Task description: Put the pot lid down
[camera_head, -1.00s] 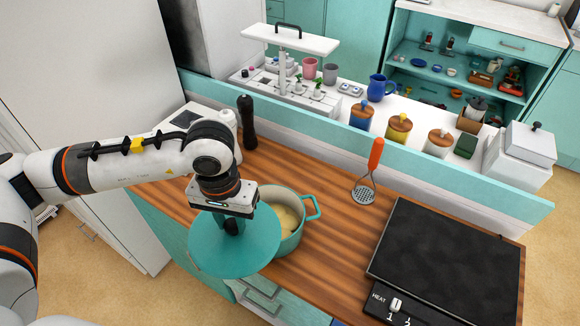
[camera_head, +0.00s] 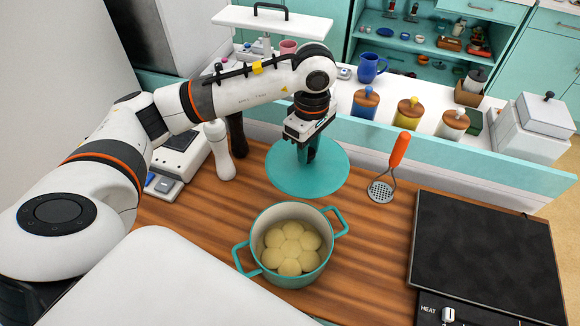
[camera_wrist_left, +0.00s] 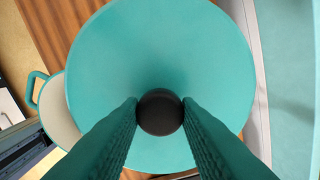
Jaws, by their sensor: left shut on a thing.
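The pot lid (camera_head: 327,176) is a round teal disc with a black knob (camera_wrist_left: 160,112). In the head view it is behind the pot, over the back of the wooden counter by the low teal partition. My left gripper (camera_head: 304,154) points down and is shut on the knob; the wrist view shows both fingers (camera_wrist_left: 160,114) on its sides. I cannot tell whether the lid touches the counter. The teal pot (camera_head: 258,243) stands uncovered with several pale round pieces (camera_head: 290,246) inside. Its rim also shows in the wrist view (camera_wrist_left: 58,122). My right gripper is not in view.
A masher with an orange handle (camera_head: 400,150) is right of the lid. A black cooktop (camera_head: 487,245) lies further right. A white mill (camera_head: 219,150), a dark mill (camera_head: 237,136) and a scale (camera_head: 178,160) are left. Counter between pot and cooktop is clear.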

